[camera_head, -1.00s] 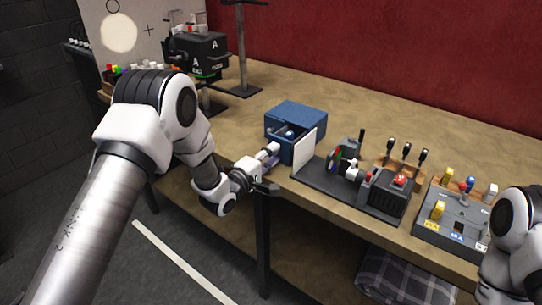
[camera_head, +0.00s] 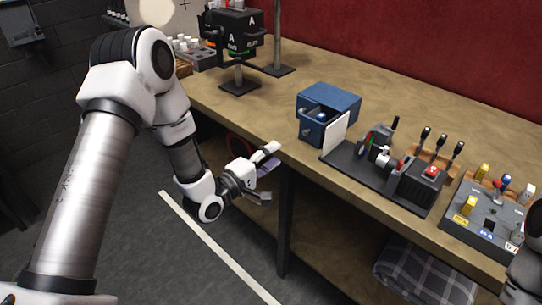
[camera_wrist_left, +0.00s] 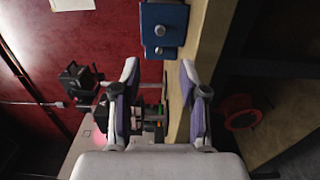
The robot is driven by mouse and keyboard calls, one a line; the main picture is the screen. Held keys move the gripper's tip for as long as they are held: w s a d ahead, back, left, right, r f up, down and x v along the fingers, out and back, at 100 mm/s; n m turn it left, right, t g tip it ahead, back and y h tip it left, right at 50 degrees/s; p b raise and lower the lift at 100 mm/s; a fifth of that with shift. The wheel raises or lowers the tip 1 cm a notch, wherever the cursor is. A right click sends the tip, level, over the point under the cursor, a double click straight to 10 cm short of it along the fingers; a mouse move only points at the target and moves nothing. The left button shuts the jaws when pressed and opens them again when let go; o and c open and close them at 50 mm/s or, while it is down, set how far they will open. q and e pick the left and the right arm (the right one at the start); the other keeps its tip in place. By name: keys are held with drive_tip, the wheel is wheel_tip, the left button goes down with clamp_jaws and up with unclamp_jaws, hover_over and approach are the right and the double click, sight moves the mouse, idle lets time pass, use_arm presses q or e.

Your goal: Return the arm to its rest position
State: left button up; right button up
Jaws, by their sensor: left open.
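My left arm comes in from the left in the head view. Its gripper (camera_head: 266,171) is in front of the table's front edge, apart from everything on the table. In the left wrist view the gripper (camera_wrist_left: 158,82) has its two fingers spread with nothing between them. My right arm shows only as a white link at the lower right edge of the head view. Its gripper is out of frame.
The wooden table (camera_head: 290,95) carries a blue box (camera_head: 330,103) with an open front, a black device with a red button (camera_head: 431,170), and a grey panel (camera_head: 486,220) with coloured levers. A folded plaid cloth (camera_head: 415,276) lies below. The floor in front is free.

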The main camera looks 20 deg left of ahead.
idle(0.4)
use_arm(q)
drive_tip(key=s+d+f+m+g+y, duration=0.15)
drive_tip(key=s+f+g, duration=0.25)
drive_tip(key=s+f, duration=0.5)
drive_tip(key=s+d+f+m+g+y, duration=0.15)
drive_tip(key=s+f+g, duration=0.35)
drive_tip(key=f, duration=0.8)
drive_tip(key=s+a+f+m+g+y, duration=0.1)
drive_tip(key=s+f+m+g, duration=0.1)
drive_tip(key=s, duration=0.4)
drive_tip(key=s+a+f+m+g+y, duration=0.1)
drive_tip(key=s+f+m+g, duration=0.1)
drive_tip(key=s+m, duration=0.3)
drive_tip(key=s+a+f+m+g+y, duration=0.1)
drive_tip(key=s+f+m+g, duration=0.1)
drive_tip(key=s, duration=0.7)
drive_tip(key=shift+a+m+g, duration=0.35)
drive_tip(key=shift+m+g, duration=0.45)
drive_tip(key=shift+g, duration=0.2)
